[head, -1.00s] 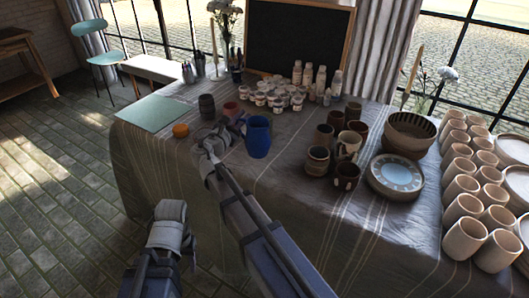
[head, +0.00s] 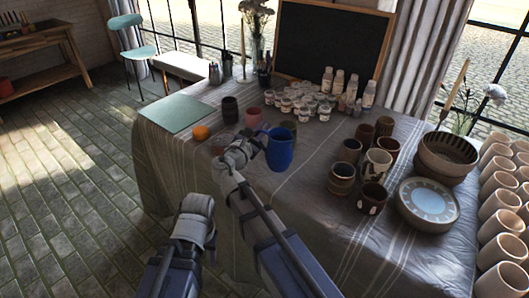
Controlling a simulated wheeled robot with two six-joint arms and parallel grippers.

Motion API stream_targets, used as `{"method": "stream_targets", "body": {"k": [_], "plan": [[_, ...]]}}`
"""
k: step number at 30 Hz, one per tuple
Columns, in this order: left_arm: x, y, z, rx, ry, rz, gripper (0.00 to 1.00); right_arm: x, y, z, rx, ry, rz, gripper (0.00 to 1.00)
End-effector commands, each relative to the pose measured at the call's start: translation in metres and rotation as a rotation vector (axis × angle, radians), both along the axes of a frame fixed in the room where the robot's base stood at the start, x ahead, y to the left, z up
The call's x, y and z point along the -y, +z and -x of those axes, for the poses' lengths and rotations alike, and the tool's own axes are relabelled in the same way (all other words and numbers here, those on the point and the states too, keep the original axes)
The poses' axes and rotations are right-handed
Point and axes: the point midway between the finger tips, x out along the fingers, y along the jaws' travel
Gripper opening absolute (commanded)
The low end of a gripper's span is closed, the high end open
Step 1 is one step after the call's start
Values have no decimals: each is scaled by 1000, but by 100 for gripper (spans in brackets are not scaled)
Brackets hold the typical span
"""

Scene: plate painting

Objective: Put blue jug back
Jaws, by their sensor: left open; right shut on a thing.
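The blue jug (head: 279,152) is near the front edge of the table (head: 185,165), in the middle of the head view. My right gripper (head: 263,138) is shut on it at its left side, where the handle is; the gripper covers part of the handle. I cannot tell for sure whether the jug's base touches the cloth. My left gripper (head: 197,203) is low in front of the table, away from the jug and holding nothing that I can see; its fingers are hard to make out.
A dark tan cup (head: 290,125) stands just behind the jug, and a pink cup (head: 252,116) to its left. Several brown mugs (head: 342,178) stand to the right, beside a plate (head: 427,198). Small paint pots (head: 288,105) are behind. A green mat (head: 178,112) lies at left.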

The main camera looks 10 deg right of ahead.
Motion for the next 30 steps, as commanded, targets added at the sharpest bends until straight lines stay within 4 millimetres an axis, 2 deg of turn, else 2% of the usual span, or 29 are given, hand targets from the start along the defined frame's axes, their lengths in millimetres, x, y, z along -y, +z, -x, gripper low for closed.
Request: {"method": "stream_targets", "body": {"k": [1,2,11,21,30], "plan": [[0,-15,0,0,0,0,50,0,-15,0,-1,0,2,0],[0,-18,0,0,0,0,50,0,-17,0,-1,0,2,0],[0,-23,0,0,0,0,50,0,-22,0,-1,0,2,0],[0,-58,0,0,0,0,50,0,-58,0,-1,0,2,0],[0,-57,0,0,0,0,50,0,-56,0,-1,0,2,0]]}}
